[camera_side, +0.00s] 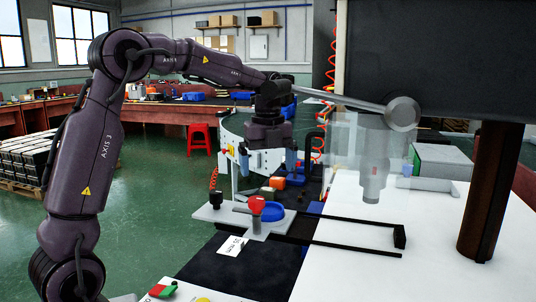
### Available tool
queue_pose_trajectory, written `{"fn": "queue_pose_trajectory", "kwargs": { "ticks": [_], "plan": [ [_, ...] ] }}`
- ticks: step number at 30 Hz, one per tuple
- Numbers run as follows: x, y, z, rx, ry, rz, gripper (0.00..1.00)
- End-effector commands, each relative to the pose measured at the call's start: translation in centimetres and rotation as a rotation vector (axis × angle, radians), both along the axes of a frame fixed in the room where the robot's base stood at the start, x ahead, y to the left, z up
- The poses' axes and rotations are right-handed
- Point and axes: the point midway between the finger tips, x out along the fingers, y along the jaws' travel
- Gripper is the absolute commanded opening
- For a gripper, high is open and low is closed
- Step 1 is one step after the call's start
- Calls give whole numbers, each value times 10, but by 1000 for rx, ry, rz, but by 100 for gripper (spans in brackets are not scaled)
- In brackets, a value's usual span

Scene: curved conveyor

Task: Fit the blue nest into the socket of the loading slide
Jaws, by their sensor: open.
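The loading slide is a pale grey plate (216,213) with a red knob (257,204) at its front and dark rails running right. A round blue piece, which looks like the blue nest (273,211), sits on the plate just behind the knob. The knob partly covers it, and I cannot tell how deep it sits in the socket. My gripper (268,168) points down above the plate, its two bluish fingers spread wide. It is open, with nothing seen between the fingers, and it is apart from the blue piece.
An orange block (278,183) and small parts lie behind the plate. The curved conveyor (236,125) is behind my gripper. A clear guard (350,145) with a grey cylinder stands at right, under a dark machine body (440,60). A paper label (233,245) lies in front. The white table is clear at front right.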

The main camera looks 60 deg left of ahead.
Motion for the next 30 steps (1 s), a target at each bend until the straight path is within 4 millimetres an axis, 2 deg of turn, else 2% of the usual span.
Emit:
{"fn": "queue_pose_trajectory", "kwargs": {
  "ticks": [3, 7, 11, 16, 20, 24, 30],
  "plan": [
    [1, 0, 17, 1, -3, 0, 100],
    [-1, -3, 26, 2, -5, 12, 100],
    [-13, -22, 37, 17, -41, 133, 100],
    [-50, -70, 51, 18, -153, 489, 100],
    [-87, -102, 52, -35, -248, 801, 100],
    [-129, -131, 41, -151, -333, 1143, 100],
    [-171, -153, 17, -334, -372, 1515, 100]
  ]
}}
